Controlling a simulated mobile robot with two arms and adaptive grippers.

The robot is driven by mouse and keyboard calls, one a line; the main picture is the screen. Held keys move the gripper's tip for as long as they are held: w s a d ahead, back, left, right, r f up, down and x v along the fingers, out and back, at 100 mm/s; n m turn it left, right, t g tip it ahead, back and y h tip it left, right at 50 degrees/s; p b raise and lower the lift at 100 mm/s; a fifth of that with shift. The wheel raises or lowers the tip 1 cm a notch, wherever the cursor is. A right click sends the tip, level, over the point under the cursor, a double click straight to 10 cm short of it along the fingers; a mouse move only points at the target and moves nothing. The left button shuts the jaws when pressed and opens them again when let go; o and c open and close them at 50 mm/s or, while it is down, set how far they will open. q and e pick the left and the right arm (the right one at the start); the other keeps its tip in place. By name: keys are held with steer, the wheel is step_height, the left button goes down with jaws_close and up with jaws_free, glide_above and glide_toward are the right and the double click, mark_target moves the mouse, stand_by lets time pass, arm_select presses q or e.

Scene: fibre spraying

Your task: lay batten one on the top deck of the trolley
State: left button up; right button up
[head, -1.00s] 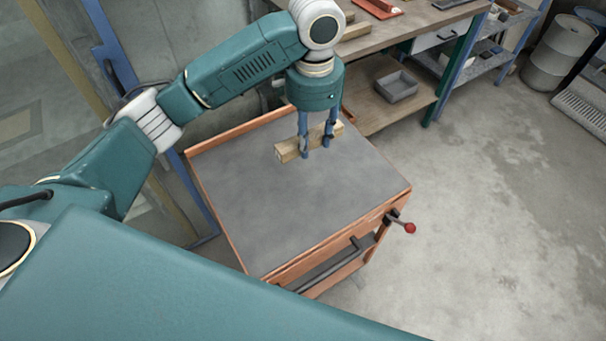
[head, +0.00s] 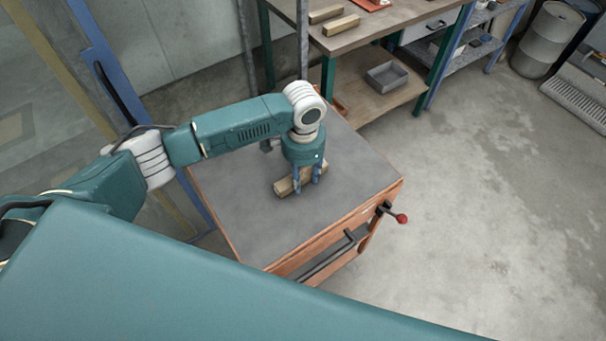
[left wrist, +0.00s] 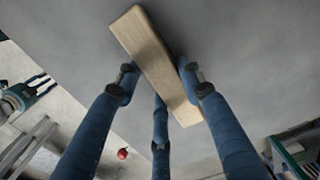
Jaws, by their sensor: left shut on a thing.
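A short pale wooden batten (head: 284,187), taken as batten one, is held over the trolley's grey top deck (head: 245,215). My left gripper (head: 307,181) points down and is shut on the batten around its middle. In the left wrist view the batten (left wrist: 150,52) crosses between the blue fingers (left wrist: 160,88) at a slant, with the grey deck behind it. I cannot tell whether its underside touches the deck. My right gripper is not in view.
The orange trolley has a lever with a red knob (head: 401,218) at its right corner. A workbench (head: 385,33) behind holds two more battens (head: 341,25); a grey tray (head: 389,76) sits on its lower shelf. The deck around the batten is clear.

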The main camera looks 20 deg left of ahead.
mark_target(303, 176)
arm_select(q)
steer(key=shift+f, duration=0.15)
steer(key=o, duration=1.2)
step_height(303, 176, up, 12)
steer(key=shift+r+b, duration=0.2)
steer(key=shift+b, duration=0.45)
